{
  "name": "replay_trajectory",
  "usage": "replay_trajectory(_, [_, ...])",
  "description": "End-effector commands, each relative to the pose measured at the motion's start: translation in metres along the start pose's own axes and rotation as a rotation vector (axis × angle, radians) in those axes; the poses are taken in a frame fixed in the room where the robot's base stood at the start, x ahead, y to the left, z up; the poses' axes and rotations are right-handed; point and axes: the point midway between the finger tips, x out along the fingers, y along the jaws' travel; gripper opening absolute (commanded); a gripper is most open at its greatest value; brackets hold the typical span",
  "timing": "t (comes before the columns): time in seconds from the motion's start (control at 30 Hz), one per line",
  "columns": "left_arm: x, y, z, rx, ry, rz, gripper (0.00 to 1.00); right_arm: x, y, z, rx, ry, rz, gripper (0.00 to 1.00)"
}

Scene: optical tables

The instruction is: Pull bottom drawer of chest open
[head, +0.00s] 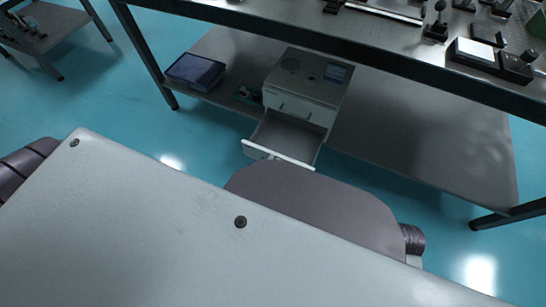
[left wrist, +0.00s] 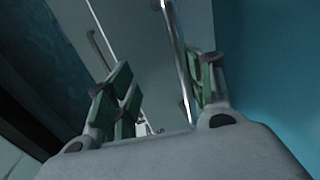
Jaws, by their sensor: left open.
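The small white chest (head: 308,76) sits on the lower shelf under the optical table. Its bottom drawer (head: 288,136) is pulled out toward me, and its inside shows empty. The upper drawer front (head: 293,106) looks shut. In the left wrist view, my left gripper (left wrist: 160,88) is open, with green-padded fingers apart. A grey panel (left wrist: 155,40) with bright edges and a thin bent bar (left wrist: 98,48) lie beyond the fingers. I cannot tell whether the fingers touch anything. In the head view my left gripper is hidden, and my right gripper is in neither view.
The tabletop (head: 400,40) above overhangs the shelf and carries optical parts. Table legs (head: 148,55) stand at the sides. Open blue floor (head: 120,100) lies at left.

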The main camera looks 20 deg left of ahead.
Motion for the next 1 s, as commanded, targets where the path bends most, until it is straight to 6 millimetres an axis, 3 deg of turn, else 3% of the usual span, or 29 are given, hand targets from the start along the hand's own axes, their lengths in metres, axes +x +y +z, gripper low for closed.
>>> replay_trajectory(0.03, [0.004, 0.021, 0.0, -0.004, 0.008, 0.035, 0.36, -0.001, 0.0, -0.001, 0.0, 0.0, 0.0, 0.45])
replay_trajectory(0.3, [0.0, 0.043, 0.0, -0.002, 0.009, 0.038, 0.65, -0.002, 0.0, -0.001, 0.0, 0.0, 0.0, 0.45])
replay_trajectory(0.53, [-0.004, 0.065, 0.001, 0.0, 0.008, 0.041, 0.81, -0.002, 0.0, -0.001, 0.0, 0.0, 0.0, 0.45])
replay_trajectory(0.57, [-0.004, 0.067, 0.0, -0.001, 0.008, 0.042, 0.79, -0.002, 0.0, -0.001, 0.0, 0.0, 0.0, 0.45])
replay_trajectory(0.73, [-0.008, 0.073, 0.0, -0.001, 0.007, 0.033, 0.32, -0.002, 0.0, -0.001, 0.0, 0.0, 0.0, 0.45])
replay_trajectory(1.0, [-0.01, 0.075, 0.0, -0.001, 0.005, 0.027, 0.32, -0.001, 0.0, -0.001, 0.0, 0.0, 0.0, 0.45])
